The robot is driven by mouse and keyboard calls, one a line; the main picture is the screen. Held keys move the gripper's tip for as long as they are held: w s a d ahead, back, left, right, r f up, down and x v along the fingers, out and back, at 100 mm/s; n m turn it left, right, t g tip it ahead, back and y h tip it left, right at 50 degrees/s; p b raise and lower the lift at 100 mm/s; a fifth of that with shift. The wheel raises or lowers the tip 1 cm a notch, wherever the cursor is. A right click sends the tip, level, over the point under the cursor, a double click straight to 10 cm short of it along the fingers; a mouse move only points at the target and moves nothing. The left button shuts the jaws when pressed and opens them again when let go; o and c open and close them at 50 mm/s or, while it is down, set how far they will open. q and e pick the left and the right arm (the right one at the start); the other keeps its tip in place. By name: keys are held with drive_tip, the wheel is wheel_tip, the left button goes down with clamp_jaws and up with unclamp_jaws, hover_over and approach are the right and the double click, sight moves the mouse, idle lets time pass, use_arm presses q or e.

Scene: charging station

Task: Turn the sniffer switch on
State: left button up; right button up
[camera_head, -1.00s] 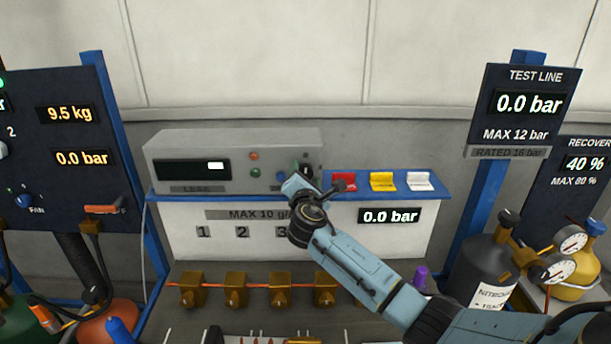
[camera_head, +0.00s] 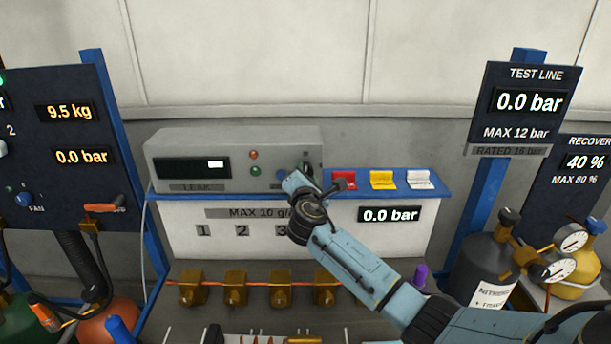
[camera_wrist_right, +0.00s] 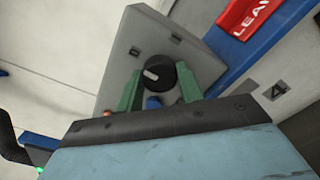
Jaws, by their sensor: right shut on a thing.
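The sniffer switch is a round black knob (camera_wrist_right: 157,77) with a white pointer mark, on the front of the grey leak detector box (camera_head: 228,146). In the right wrist view it sits between the two green fingers of my right gripper (camera_wrist_right: 160,88), which is shut on it. The pointer mark faces left in that view. In the head view my right gripper (camera_head: 304,172) is at the right end of the box front and hides most of the knob. My left gripper is not in view.
A blue shelf holds the box and red (camera_head: 344,180), yellow (camera_head: 382,180) and white (camera_head: 419,179) blocks close to the right of my gripper. Orange (camera_head: 254,155) and blue (camera_head: 281,173) buttons are left of it. Brass valves (camera_head: 235,287) line the bench below.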

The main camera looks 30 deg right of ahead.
drive_tip(key=shift+m+b, duration=4.5)
drive_tip(key=shift+m, duration=4.2)
drive_tip(key=o, duration=1)
drive_tip(key=shift+r, duration=0.1)
drive_tip(key=shift+s, duration=0.1)
drive_tip(key=b+v, duration=0.1)
drive_tip(key=v, duration=1.2)
drive_tip(key=shift+a, duration=0.15)
